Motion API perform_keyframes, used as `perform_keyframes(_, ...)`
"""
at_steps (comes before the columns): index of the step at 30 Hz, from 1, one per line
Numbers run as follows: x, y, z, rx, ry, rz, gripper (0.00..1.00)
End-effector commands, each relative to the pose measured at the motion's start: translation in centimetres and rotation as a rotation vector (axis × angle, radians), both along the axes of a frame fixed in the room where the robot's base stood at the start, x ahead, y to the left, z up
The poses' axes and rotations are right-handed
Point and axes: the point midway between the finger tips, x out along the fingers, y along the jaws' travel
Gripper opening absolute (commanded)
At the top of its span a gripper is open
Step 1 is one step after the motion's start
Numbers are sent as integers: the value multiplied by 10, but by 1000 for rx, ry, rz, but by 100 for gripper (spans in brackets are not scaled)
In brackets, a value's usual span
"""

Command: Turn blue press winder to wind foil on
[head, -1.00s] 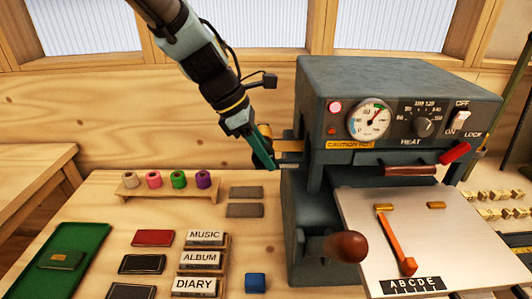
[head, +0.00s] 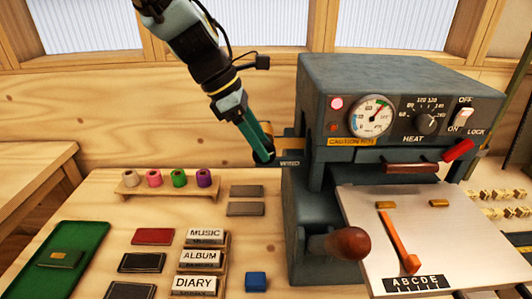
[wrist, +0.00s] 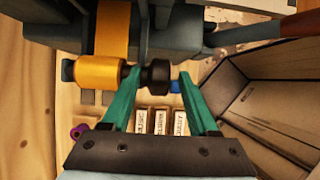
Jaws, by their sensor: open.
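The blue-grey press (head: 400,78) stands at the right of the bench. On its left side, a gold foil roll (wrist: 100,72) sits on a spindle, and a strip of gold foil (head: 288,146) runs toward the press. A black winder knob (wrist: 156,76) is at the spindle's right in the wrist view. My gripper (head: 262,152) has teal fingers and is at the press's left side. In the wrist view my gripper (wrist: 162,78) is open, with one finger on each side of the knob. I cannot tell whether either finger touches it. A WIND label (head: 289,163) shows beside the gripper.
The press has a brown-knobbed lever (head: 348,243) and a metal plate (head: 450,235) in front. A rack of several coloured rolls (head: 168,185), title blocks (head: 200,258), a blue block (head: 256,281) and a green tray (head: 85,240) lie on the bench at left.

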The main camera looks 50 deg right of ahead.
Motion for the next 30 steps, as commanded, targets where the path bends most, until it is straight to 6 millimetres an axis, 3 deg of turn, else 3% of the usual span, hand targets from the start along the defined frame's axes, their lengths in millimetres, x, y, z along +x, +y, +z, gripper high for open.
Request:
perform_keyframes(9,24,17,51,-4,-3,0,60)
perform_keyframes(15,29,22,66,-1,-1,0,60)
perform_keyframes(26,33,24,67,0,-4,-1,60)
perform_keyframes(29,54,36,59,-10,-43,-7,60)
perform_keyframes(30,70,47,52,-14,-71,-13,60)
